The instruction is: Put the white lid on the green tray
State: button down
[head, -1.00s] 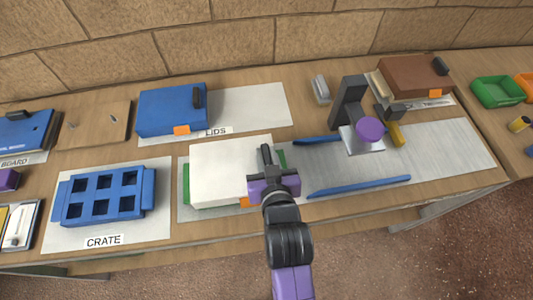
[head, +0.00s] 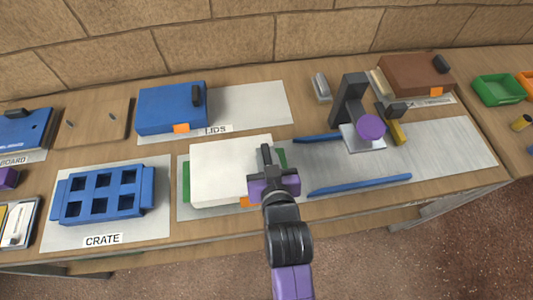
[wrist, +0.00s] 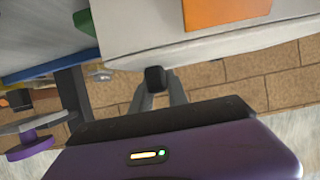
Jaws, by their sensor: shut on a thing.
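The white lid (head: 220,168) lies over the green tray (head: 186,183), whose green edges show at the lid's left and right sides. The lid looks level; I cannot tell whether it rests fully on the tray. It carries an orange tag, which shows large in the wrist view. My gripper (head: 266,158) is at the lid's right part, shut on its dark handle. In the wrist view my gripper (wrist: 158,88) has its fingers around the small black handle end. The white lid (wrist: 150,35) and a green corner of the tray (wrist: 86,22) show there too.
A blue lid (head: 165,110) lies on the LIDS mat behind. A blue crate (head: 102,194) stands at left. Blue rails (head: 360,185) and a grey press with a purple knob (head: 371,127) stand at right. A brown box (head: 410,76) is at the back right.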

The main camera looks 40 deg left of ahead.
jog(key=shift+f, duration=0.15)
jog(key=c, duration=1.2)
grip_release()
jog(key=v, duration=0.6)
jog(key=shift+s+d+b, duration=0.15)
jog(key=shift+d+b, duration=0.05)
jog(key=shift+b, duration=0.2)
jog(key=shift+s+d+r, duration=0.3)
jog(key=shift+s+d, duration=0.1)
jog(key=shift+d, duration=0.05)
